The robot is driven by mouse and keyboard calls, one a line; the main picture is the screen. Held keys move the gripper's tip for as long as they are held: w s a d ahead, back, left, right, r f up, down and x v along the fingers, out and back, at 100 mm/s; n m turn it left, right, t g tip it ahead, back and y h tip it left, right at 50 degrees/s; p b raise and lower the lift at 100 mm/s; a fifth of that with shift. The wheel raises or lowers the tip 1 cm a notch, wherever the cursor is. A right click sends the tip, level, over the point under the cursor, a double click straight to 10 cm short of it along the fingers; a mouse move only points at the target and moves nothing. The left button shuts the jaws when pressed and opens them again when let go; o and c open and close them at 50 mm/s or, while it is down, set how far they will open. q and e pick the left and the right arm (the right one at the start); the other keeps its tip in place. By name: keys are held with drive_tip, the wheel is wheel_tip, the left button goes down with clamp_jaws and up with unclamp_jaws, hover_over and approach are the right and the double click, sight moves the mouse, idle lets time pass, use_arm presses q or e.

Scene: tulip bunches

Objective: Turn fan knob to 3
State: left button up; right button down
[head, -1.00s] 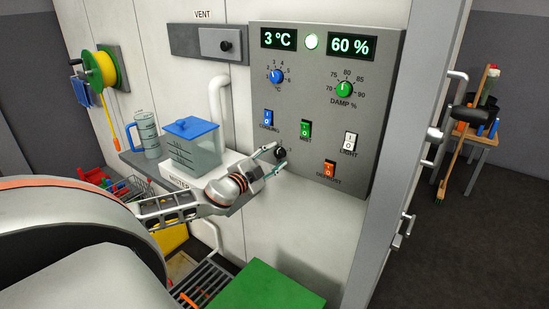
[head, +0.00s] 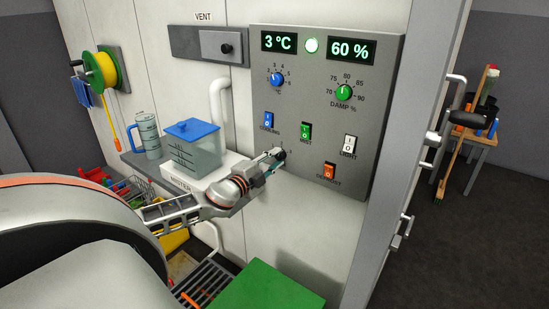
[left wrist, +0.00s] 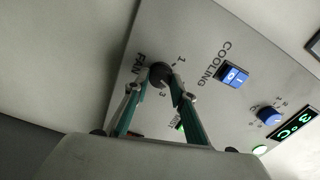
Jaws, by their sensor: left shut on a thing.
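The fan knob (head: 281,153) is small, round and black, at the lower left of the grey control panel (head: 375,75). It also shows in the left wrist view (left wrist: 159,73), beside the word FAN, with marks 1 and 3 readable around it. My left gripper (head: 273,161) is shut on the fan knob, one teal finger on each side in the left wrist view (left wrist: 156,84). The fingers hide part of the knob and its scale, so I cannot tell its exact setting. My right gripper is not in view.
The blue cooling switch (head: 268,119), green mist switch (head: 306,131) and orange defrost switch (head: 329,170) sit near the knob. A blue-lidded tank (head: 194,148) stands left of the gripper on a shelf. A green box top (head: 265,286) lies below.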

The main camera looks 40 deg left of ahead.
use_arm(q)
drive_tip(key=m+p, duration=0.1)
drive_tip(key=m, duration=0.3)
drive_tip(key=shift+m+p, duration=0.35)
drive_tip(key=shift+m, duration=1.45)
drive_tip(key=o, duration=1.1)
drive_tip(key=s+d, duration=0.1)
drive_tip(key=s, duration=1.1)
drive_tip(key=shift+d, duration=0.2)
drive_tip(key=shift+f, duration=0.1)
